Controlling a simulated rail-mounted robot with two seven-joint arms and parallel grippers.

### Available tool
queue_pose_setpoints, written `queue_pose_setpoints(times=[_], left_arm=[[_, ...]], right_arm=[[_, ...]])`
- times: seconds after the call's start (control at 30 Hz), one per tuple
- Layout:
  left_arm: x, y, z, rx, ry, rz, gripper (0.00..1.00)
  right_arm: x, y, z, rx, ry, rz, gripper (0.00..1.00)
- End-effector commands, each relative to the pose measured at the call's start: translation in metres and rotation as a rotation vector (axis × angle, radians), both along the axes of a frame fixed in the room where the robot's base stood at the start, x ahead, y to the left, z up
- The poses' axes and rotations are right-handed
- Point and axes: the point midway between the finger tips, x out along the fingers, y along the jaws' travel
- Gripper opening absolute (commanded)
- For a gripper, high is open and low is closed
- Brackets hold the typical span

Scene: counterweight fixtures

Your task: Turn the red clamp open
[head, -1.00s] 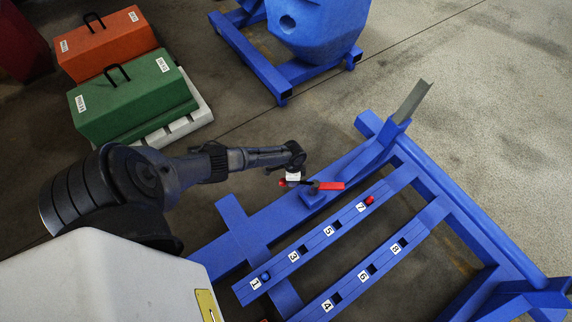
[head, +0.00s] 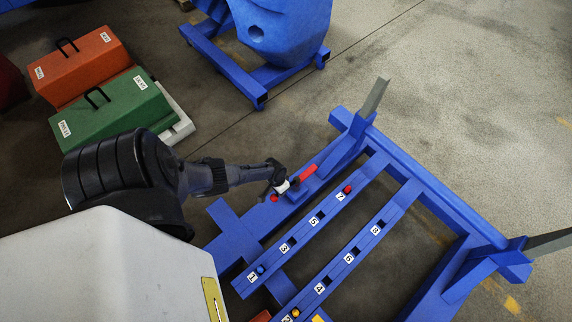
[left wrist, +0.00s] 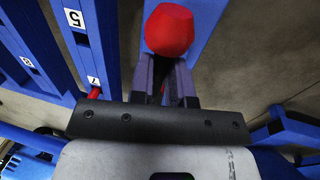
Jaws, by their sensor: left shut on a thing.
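The red clamp (head: 306,172) sits on the near long beam of the blue fixture, in the middle of the head view. Its red bar lies roughly along the beam, pointing up and right. My left gripper (head: 279,187) is over the clamp's near end, with a small red part showing beside it. In the left wrist view a faceted red knob (left wrist: 169,30) sits at the tips of my left gripper (left wrist: 167,82), whose fingers are shut on the clamp. The fingers partly hide the grip. My right gripper is not in view.
The blue fixture (head: 433,205) has two numbered rails with holes and coloured pegs, including a red peg (head: 347,189) near the clamp. A grey upright plate (head: 374,97) stands beyond. Green (head: 105,110) and orange (head: 75,68) weights lie left. Open floor lies at right.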

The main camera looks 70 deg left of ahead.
Motion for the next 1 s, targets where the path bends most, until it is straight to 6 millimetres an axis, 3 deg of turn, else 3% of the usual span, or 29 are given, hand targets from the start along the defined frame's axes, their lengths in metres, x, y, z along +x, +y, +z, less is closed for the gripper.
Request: queue_pose_setpoints(times=[0.5,0.53,0.77,1.0], left_arm=[[-0.0024,-0.001,0.0012,-0.008,0.001,0.03,0.0],[-0.0023,-0.0011,0.0013,-0.008,0.001,0.03,0.2],[-0.0027,-0.0005,0.0007,-0.005,0.0,0.026,0.42],[-0.0025,0.0004,0.0014,-0.003,0.0,0.024,0.42]], right_arm=[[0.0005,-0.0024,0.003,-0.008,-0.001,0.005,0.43],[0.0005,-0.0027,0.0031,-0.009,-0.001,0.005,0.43],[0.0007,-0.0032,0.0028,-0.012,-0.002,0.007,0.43],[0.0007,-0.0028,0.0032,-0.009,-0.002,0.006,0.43]])
